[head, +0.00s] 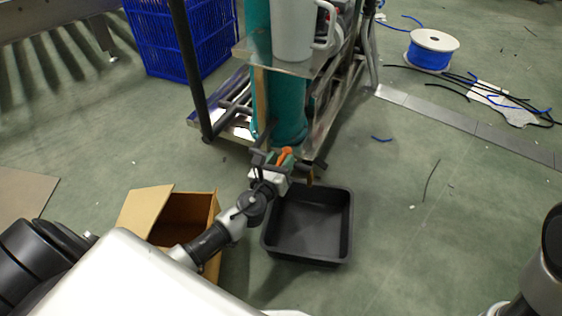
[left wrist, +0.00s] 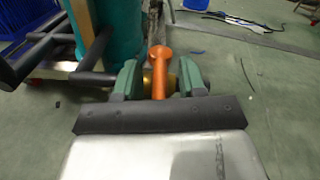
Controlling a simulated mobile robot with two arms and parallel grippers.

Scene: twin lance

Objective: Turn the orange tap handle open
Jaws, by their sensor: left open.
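The orange tap handle (head: 286,153) shows at the foot of a teal cylinder (head: 284,105) on a cart. In the left wrist view the handle (left wrist: 158,62) is upright between the two green finger pads, with a brass part (left wrist: 171,83) behind it. My left gripper (left wrist: 159,76) is open, with one finger on each side of the handle and small gaps visible. In the head view my left gripper (head: 277,162) is at the tap and hides part of it. My right gripper is out of view; only part of that arm shows at the right edge.
A black tray (head: 346,225) lies on the floor below the tap. An open cardboard box (head: 147,210) stands to its left. A blue crate (head: 180,40) is behind. A spool of blue cable (head: 430,58) and loose wires lie at right. The floor right of the tray is mostly clear.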

